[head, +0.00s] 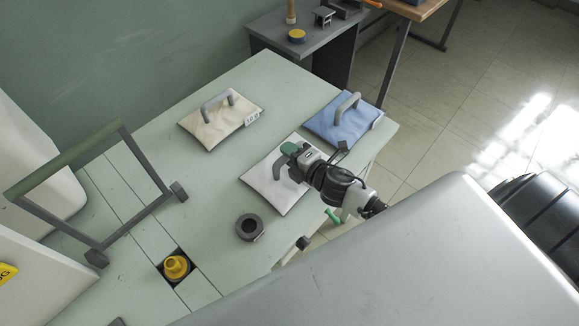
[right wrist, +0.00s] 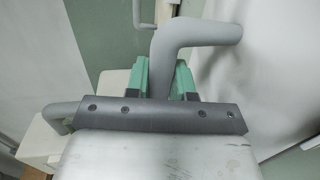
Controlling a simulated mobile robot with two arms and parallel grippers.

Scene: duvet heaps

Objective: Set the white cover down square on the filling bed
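The white cover (head: 263,182) is a flat pad with a grey arched handle (head: 280,170), at the table's right side, next to the blue pad. My right gripper (head: 291,149) is at this handle. In the right wrist view, the green fingers (right wrist: 163,72) stand on either side of the handle (right wrist: 200,32), close to it; whether they press on it cannot be told. The white cover's surface (right wrist: 275,75) fills the right of that view. The filling bed cannot be made out with certainty. My left gripper is out of view.
A cream pad (head: 218,128) and a blue pad (head: 335,125), both with grey handles, lie on the pale green table (head: 265,85). A dark ring (head: 249,227) and a yellow part in a square recess (head: 176,267) are nearer. A green-topped frame (head: 70,158) stands left.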

